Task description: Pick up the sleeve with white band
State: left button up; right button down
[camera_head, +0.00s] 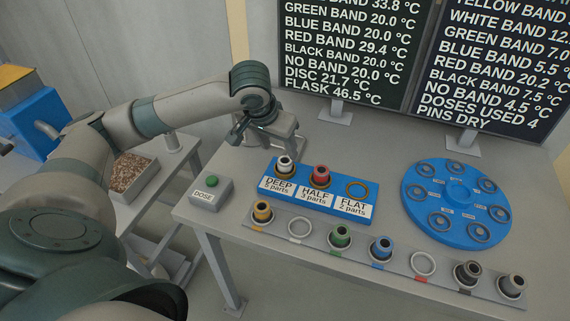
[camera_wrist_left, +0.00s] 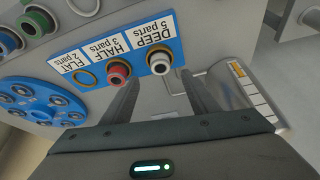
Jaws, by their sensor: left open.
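The sleeve with white band (camera_head: 284,166) stands upright in the DEEP place of a blue block (camera_head: 335,203). In the left wrist view, this sleeve (camera_wrist_left: 159,62) shows just beyond the fingertips, roughly between them. My left gripper (camera_head: 287,147) is open and empty, behind the sleeve and near the block; in its wrist view the two fingers (camera_wrist_left: 158,88) are spread apart. I see no contact with the sleeve. A red-banded sleeve (camera_head: 320,176) stands beside it in the HALF place, and the FLAT place (camera_head: 357,189) is empty. My right gripper is not in view.
A grey rack (camera_head: 350,258) in front holds several sleeves and two empty rings. A blue disc (camera_head: 458,194) lies at right. A DOSE button box (camera_head: 211,190) stands at left. Two dark screens (camera_head: 352,62) stand behind. A tray of pellets (camera_head: 130,172) is on the left.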

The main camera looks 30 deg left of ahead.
aim_at(285, 160)
pick_arm(q)
jog(key=shift+x, duration=1.3)
jog(key=shift+f, duration=0.1)
jog(key=shift+w+f+p, duration=0.15)
jog(key=shift+f+p, duration=0.05)
jog(key=shift+p, duration=0.15)
jog(key=shift+p+x, duration=0.65)
jog(key=shift+x, duration=1.65)
jog(key=shift+c, duration=0.2)
jog(key=shift+a, duration=0.1)
grip_shut()
jog(key=shift+r, duration=0.1)
